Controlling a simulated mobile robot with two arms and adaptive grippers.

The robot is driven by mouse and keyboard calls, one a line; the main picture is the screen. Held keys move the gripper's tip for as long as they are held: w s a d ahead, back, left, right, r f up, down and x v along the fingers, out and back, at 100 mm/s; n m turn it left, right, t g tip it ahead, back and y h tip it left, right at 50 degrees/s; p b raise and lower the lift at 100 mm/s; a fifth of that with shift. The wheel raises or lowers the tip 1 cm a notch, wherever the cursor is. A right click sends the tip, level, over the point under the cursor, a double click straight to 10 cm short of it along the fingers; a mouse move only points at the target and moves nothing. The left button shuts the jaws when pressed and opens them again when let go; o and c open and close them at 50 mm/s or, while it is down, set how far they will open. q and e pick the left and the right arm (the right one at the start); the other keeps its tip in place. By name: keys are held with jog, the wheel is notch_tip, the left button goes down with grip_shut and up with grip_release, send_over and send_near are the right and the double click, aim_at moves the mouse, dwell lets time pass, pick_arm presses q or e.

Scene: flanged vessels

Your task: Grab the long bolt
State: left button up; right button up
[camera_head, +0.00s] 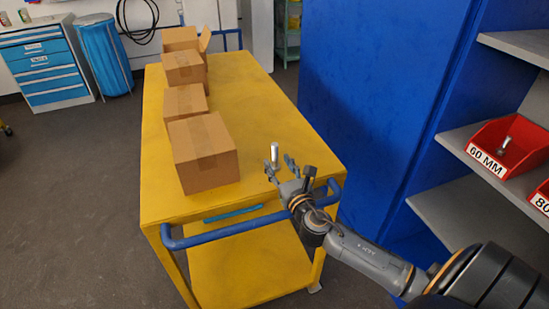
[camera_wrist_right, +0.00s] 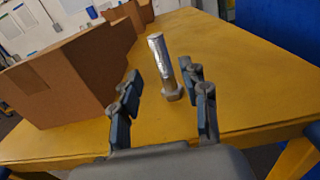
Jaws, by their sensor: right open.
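A long silver bolt (camera_head: 275,154) stands upright on the yellow cart top (camera_head: 240,100), near its front right corner. In the right wrist view the bolt (camera_wrist_right: 162,65) stands on its hex head, with its shank pointing up. My right gripper (camera_head: 281,168) is open at the cart's front edge, with its fingers pointing toward the bolt. In the wrist view the bolt shows beyond and between the two fingers (camera_wrist_right: 165,85), with no clear contact. My left gripper is not in view.
Several cardboard boxes line the cart's left side; the nearest box (camera_head: 204,152) is left of the bolt. A blue handle rail (camera_head: 230,228) crosses the cart's front. A blue cabinet (camera_head: 375,90) stands right. A red bin (camera_head: 510,148) labelled 60 MM sits on a grey shelf.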

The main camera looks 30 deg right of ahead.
aim_at(276, 156)
jog(key=x, duration=0.5)
jog(key=shift+s+d+p, duration=0.1)
jog(key=shift+d+p, duration=0.1)
jog(key=shift+p, duration=0.2)
grip_shut()
